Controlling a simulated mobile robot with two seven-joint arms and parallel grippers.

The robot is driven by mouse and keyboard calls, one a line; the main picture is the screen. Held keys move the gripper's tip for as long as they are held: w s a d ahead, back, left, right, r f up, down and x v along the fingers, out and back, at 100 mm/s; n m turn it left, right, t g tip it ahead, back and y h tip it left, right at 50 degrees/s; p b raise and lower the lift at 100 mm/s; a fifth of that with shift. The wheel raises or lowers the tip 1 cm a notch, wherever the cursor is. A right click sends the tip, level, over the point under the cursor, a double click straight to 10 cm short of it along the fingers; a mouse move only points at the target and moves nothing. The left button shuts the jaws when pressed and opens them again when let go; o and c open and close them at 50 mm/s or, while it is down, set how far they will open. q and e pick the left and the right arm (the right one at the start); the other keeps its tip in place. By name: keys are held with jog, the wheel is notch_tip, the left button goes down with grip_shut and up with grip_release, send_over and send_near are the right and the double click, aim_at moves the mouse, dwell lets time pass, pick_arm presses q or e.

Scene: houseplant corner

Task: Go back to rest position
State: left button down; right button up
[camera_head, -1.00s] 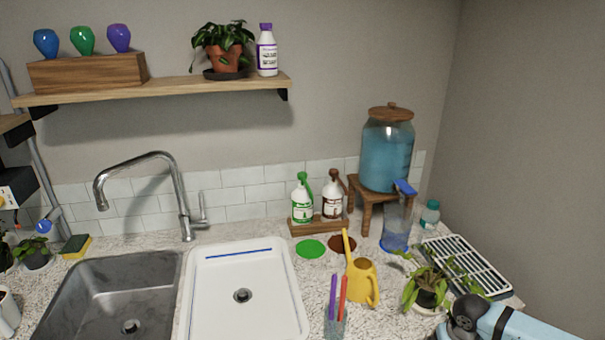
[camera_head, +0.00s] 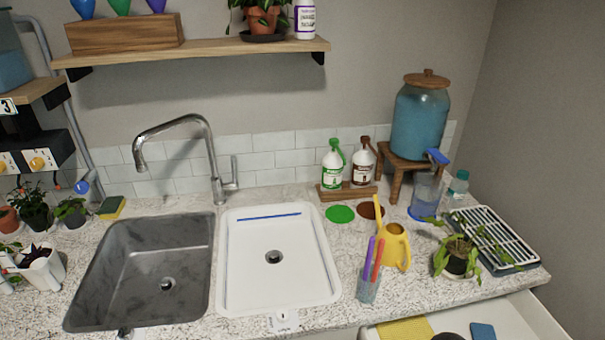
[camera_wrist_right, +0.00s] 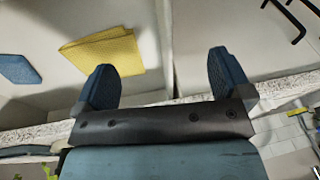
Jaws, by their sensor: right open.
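My right gripper (camera_wrist_right: 162,78) shows in the right wrist view. Its two dark blue fingers are wide apart with nothing between them. Beyond it is a pale open drawer holding a folded yellow cloth (camera_wrist_right: 102,52) and a blue pad (camera_wrist_right: 20,69). In the head view the right gripper does not show clearly; only a dark rounded piece, probably my arm, is cut off at the bottom edge. My left gripper is in neither view.
The open drawer (camera_head: 535,318) juts out below the counter at lower right, with the yellow cloth (camera_head: 404,330) inside. On the counter stand a pen glass (camera_head: 368,290), a yellow watering can (camera_head: 396,248) and a potted plant (camera_head: 457,262). A sink (camera_head: 150,270) lies left.

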jog(key=s+d+r+t+h, duration=0.2)
jog(key=s+r, duration=0.5)
jog(key=s, duration=0.4)
jog(key=w+a+f+n+t+y+p, duration=0.1)
jog(key=w+a+f+t+y+p, duration=0.2)
jog(key=w+a+f+t+p, duration=0.2)
notch_tip(320, 180, down, 3)
jog(key=shift+w+a+r+t+p, duration=0.2)
jog(key=shift+w+a+t+p, duration=0.1)
jog(key=shift+a+t, duration=0.55)
jog(key=shift+d, duration=0.15)
jog(key=shift+c, duration=0.5)
